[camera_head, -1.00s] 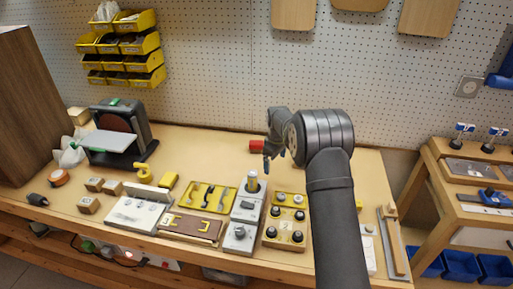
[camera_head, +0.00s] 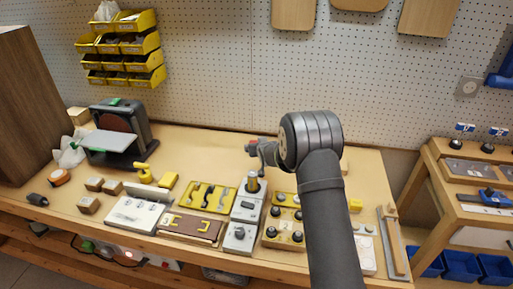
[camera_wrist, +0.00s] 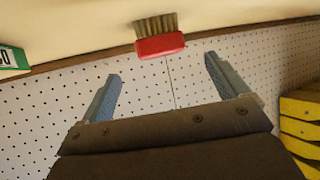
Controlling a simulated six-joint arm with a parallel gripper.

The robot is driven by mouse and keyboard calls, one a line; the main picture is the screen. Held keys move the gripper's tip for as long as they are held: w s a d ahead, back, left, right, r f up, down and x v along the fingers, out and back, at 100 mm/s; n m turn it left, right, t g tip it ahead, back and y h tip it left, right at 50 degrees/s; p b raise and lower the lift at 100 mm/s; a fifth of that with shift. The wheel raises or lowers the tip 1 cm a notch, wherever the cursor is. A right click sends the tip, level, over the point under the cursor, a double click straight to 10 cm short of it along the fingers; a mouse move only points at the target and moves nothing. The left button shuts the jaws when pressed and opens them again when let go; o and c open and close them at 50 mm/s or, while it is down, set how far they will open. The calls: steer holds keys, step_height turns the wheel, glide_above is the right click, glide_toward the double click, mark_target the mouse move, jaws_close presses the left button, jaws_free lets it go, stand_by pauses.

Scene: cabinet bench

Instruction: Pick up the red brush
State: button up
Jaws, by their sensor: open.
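The red brush (camera_wrist: 160,45) has a red block body and tan bristles. In the wrist view it shows at the top, beyond and between my gripper's fingertips, with a gap to them. In the head view only a small red part of the brush (camera_head: 253,142) shows, and my gripper (camera_head: 256,153) hides the rest. My gripper, which also shows in the wrist view (camera_wrist: 162,67), is open, with nothing between its two fingers.
A pegboard wall (camera_head: 220,70) stands behind the bench (camera_head: 205,143). A sander (camera_head: 120,128) is at left. The back of the bench left of my gripper is clear.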

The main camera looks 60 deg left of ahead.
steer(key=shift+x, duration=3.7)
steer(key=c, duration=1.1)
